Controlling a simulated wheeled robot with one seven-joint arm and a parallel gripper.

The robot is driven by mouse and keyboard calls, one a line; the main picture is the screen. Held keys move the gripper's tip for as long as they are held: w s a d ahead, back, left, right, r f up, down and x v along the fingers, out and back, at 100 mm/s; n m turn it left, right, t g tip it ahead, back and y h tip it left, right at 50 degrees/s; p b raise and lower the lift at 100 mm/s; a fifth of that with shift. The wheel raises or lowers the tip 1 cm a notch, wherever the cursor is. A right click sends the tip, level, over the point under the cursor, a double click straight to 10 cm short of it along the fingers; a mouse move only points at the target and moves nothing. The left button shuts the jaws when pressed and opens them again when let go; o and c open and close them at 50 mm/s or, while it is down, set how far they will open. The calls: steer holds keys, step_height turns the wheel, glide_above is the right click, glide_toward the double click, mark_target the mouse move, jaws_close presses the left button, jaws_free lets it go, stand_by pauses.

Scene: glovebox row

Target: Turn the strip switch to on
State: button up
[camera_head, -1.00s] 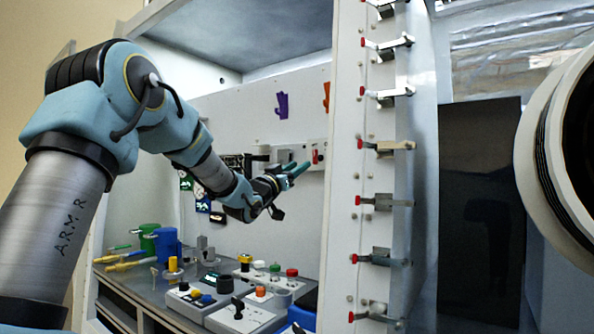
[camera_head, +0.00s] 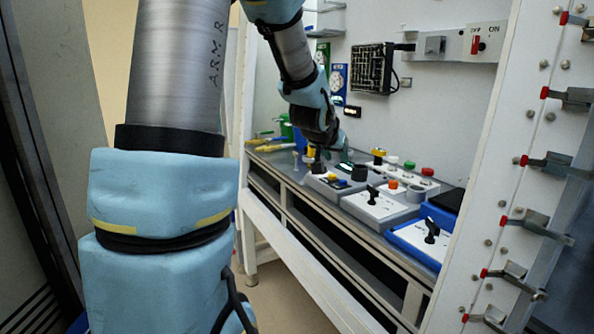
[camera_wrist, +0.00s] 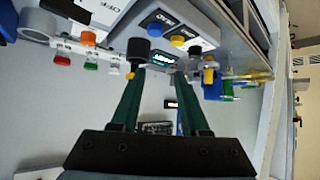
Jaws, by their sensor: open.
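The strip switch (camera_head: 477,44) is a small red lever on a grey wall strip (camera_head: 455,45) at the upper right of the head view. OFF and ON are printed above it; the lever looks nearer the OFF side. My gripper (camera_head: 340,152) is low over the bench at the left, well apart from the switch. In the wrist view my gripper (camera_wrist: 158,72) shows two dark green fingers spread apart, with nothing held. The strip switch cannot be made out in the wrist view.
The bench carries a console with a black selector knob (camera_head: 373,191), a blue box (camera_head: 413,240) and several coloured buttons. A black grille (camera_head: 372,68) hangs on the wall left of the strip. A white post (camera_head: 505,190) with red-tipped metal clips stands at the right.

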mark_target(475, 36)
steer(key=s+a+f+n+g+y, duration=0.2)
steer(key=s+a+f+g, duration=0.25)
steer(key=s+a, duration=0.5)
steer(key=s+a+f+n+g+y, duration=0.2)
steer(key=s+a+f+g, duration=0.35)
steer(key=s, duration=0.75)
steer(key=w+d+r+m+t+h+p, duration=0.2)
steer(key=w+d+r+t, duration=0.2)
steer(key=w+d+r, duration=0.5)
steer(key=w+d+r+m+t+h+p, duration=0.2)
steer(key=w+d+r+m+t, duration=0.25)
steer(key=w, duration=0.75)
steer(key=w+d+r+m+h+p, duration=0.15)
steer(key=d+r+h, duration=0.45)
steer(key=d+r, duration=0.8)
steer(key=d+r+m+h+p, duration=0.25)
steer(key=d+r+h, duration=0.35)
steer(key=d+r, duration=0.8)
steer(key=shift+m+t, duration=0.35)
steer(key=p+x, duration=0.1)
steer(key=x, duration=0.2)
steer(key=p+x, duration=0.1)
steer(key=x, duration=0.2)
steer(key=f+x, duration=0.1)
steer(key=x, duration=0.2)
steer(key=shift+w+d+r+p, duration=0.1)
steer(key=shift+w+d+p, duration=0.1)
steer(key=shift+d+p, duration=0.2)
steer(key=shift+w+d, duration=0.4)
steer(key=shift+d, duration=0.2)
